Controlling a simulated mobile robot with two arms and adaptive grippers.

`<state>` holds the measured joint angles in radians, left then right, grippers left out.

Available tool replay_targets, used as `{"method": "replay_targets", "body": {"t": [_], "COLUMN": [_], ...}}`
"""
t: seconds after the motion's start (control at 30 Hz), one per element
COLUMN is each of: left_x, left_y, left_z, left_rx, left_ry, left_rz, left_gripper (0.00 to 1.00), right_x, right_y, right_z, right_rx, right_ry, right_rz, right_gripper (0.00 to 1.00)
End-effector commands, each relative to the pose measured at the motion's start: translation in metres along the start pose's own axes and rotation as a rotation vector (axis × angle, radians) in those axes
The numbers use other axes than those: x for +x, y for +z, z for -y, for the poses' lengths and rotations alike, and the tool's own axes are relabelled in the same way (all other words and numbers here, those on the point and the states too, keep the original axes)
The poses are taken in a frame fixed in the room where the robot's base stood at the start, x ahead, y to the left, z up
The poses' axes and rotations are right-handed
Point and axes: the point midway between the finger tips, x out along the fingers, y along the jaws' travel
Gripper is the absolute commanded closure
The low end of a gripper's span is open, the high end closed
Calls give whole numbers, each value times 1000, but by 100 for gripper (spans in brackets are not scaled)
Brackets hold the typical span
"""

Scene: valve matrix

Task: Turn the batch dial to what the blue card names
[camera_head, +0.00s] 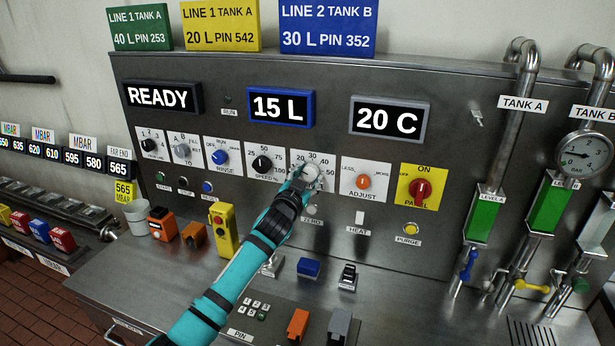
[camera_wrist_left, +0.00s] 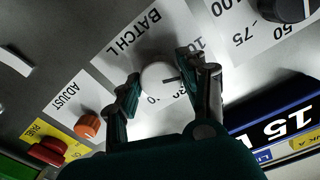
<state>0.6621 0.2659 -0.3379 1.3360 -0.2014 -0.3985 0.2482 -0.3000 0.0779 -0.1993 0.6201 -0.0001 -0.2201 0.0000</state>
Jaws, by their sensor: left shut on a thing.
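The batch dial (camera_head: 311,171) is a white knob on a pale scale plate marked in tens. My left gripper (camera_head: 303,180) is shut on its knob, which shows between the two fingers in the left wrist view (camera_wrist_left: 156,76). There the knob's dark mark points right, toward a part of the scale that a finger partly hides. The blue card (camera_head: 328,28) stands on top of the panel and reads LINE 2 TANK B, 30 L, PIN 352. The blue-framed display (camera_head: 281,107) reads 15 L. My right gripper is out of view.
The speed dial (camera_head: 262,163) is left of the batch dial and the orange adjust knob (camera_head: 363,181) is right of it. A red panel knob (camera_head: 420,189) is further right. Green (camera_head: 140,28) and yellow (camera_head: 222,25) cards stand left of the blue one.

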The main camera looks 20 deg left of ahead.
Motion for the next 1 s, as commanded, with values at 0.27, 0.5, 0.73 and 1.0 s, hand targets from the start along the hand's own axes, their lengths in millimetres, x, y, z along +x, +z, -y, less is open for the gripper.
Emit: {"method": "replay_targets", "body": {"t": [0.27, 0.5, 0.73, 1.0], "left_x": [0, 0, 0, 0], "left_y": [-2, -2, -2, -3], "left_z": [2, 2, 2, 2], "left_rx": [266, 494, 713, 949], "left_ry": [-1, 0, 0, 0], "left_rz": [-1, -2, -2, -2], "left_gripper": [90, 90, 90, 90], "right_x": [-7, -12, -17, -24], "right_y": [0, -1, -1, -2], "right_z": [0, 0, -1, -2], "right_rx": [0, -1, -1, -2], "right_ry": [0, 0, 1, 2], "right_rz": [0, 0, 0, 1], "right_gripper": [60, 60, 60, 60]}}
